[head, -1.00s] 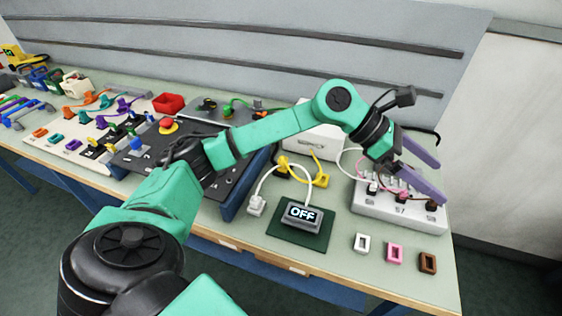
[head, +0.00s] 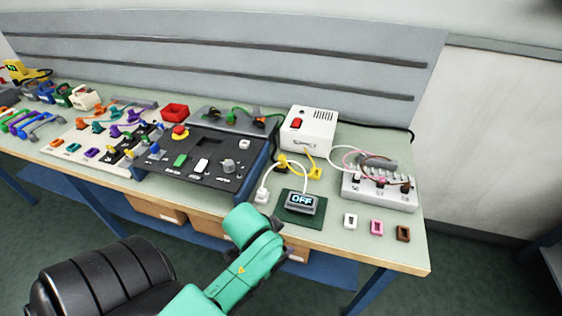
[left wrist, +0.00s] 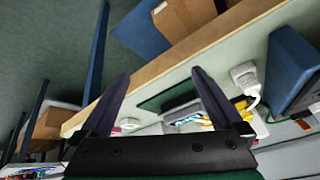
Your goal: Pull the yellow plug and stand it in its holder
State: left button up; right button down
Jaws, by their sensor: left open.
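A yellow plug-like piece (head: 315,173) lies on the bench in front of the white box, with a yellow cord running up to the box. A second yellow piece (head: 283,161) sits left of it, partly behind white cable. More small yellow parts (head: 128,153) stand on the pale panel at left. I cannot tell which is the task's plug or holder. My left gripper (left wrist: 161,73) is open and empty, fingers apart over the bench's front edge. My right gripper is not in view.
A grey OFF display (head: 301,203) sits on a green mat, with a white plug (head: 262,195) beside it. White (head: 350,221), pink (head: 376,227) and brown (head: 403,233) holders stand in front of a socket strip (head: 380,192). A black console (head: 205,160) stands left.

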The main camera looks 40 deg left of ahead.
pick_arm(q)
jog(key=s+f+g+b, duration=0.2)
jog(key=s+f+b, duration=0.15)
jog(key=f, duration=1.35)
jog(key=s+f+g+b, duration=0.1)
jog(key=s+f+b, duration=0.3)
jog(key=f, duration=1.4)
jog(key=s+a+f+g+b, duration=0.1)
jog(key=s+a+f+b, duration=0.1)
jog(key=s+f, duration=1.2)
jog(key=shift+s+a+f, duration=0.35)
jog(key=shift+s+a, duration=0.2)
jog(key=shift+s, duration=0.3)
